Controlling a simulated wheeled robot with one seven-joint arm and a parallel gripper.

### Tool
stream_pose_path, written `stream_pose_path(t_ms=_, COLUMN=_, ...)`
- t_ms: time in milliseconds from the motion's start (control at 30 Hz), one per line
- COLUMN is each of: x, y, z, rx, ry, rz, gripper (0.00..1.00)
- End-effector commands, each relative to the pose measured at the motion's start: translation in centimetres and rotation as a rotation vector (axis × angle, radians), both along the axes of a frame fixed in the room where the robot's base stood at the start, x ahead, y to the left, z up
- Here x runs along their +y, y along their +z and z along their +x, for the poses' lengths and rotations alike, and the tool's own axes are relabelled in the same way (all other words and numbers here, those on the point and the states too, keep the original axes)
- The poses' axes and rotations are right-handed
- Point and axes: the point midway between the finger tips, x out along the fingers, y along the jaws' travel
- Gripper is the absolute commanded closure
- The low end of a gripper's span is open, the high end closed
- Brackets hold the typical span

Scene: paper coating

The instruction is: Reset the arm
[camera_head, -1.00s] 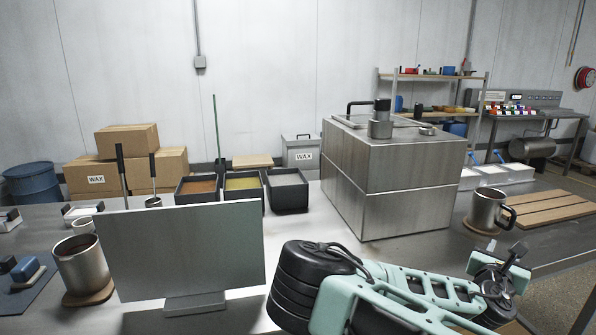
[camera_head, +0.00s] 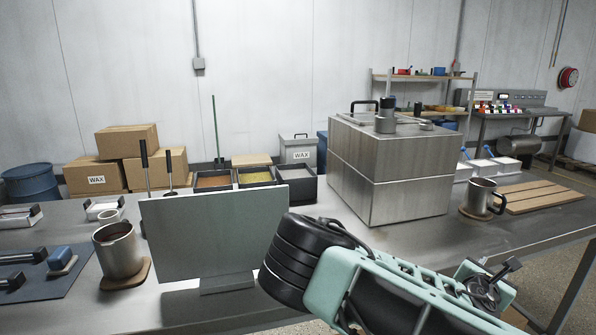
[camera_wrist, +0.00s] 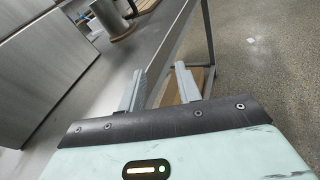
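My arm reaches across the lower right of the head view, with my gripper (camera_head: 490,281) in front of the table's right front edge. In the wrist view my gripper (camera_wrist: 159,78) has its two pale fingers well apart, with nothing between them. Past the fingers are the table edge, a table leg and the floor. The gripper touches no object that I can see. The finger gap is hard to make out in the head view.
A steel box machine (camera_head: 390,170) stands behind my arm. A steel mug (camera_head: 478,197) sits on a coaster at right, near a slatted wooden board (camera_head: 540,196). A grey upright panel (camera_head: 215,235) and another mug (camera_head: 118,250) stand at left. Floor lies open at right.

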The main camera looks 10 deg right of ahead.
Motion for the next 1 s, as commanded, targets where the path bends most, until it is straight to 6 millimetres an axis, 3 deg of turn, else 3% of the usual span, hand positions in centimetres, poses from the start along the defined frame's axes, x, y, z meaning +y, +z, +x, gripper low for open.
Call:
stream_pose_path(t_ms=167, x=1.4, y=-2.9, z=-1.5, rx=-0.036, ry=-0.093, rz=0.204, gripper=0.66)
stream_pose_path(t_ms=333, x=4.6, y=-6.2, z=-3.3, rx=-0.078, ry=-0.218, rz=0.457, gripper=0.66)
stream_pose_path(t_ms=467, x=9.7, y=-8.7, z=-5.0, rx=-0.109, ry=-0.363, rz=0.724, gripper=0.66)
stream_pose_path(t_ms=567, x=15.2, y=-9.6, z=-6.3, rx=-0.121, ry=-0.497, rz=0.948, gripper=0.66)
stream_pose_path(t_ms=667, x=20.9, y=-8.9, z=-7.6, rx=-0.114, ry=-0.623, rz=1.139, gripper=0.66)
stream_pose_path(t_ms=767, x=26.3, y=-7.0, z=-8.9, rx=-0.091, ry=-0.74, rz=1.296, gripper=0.66)
stream_pose_path(t_ms=900, x=32.9, y=-2.5, z=-11.2, rx=-0.042, ry=-0.877, rz=1.455, gripper=0.66)
stream_pose_path(t_ms=1000, x=36.4, y=1.4, z=-13.2, rx=-0.008, ry=-0.952, rz=1.525, gripper=0.66)
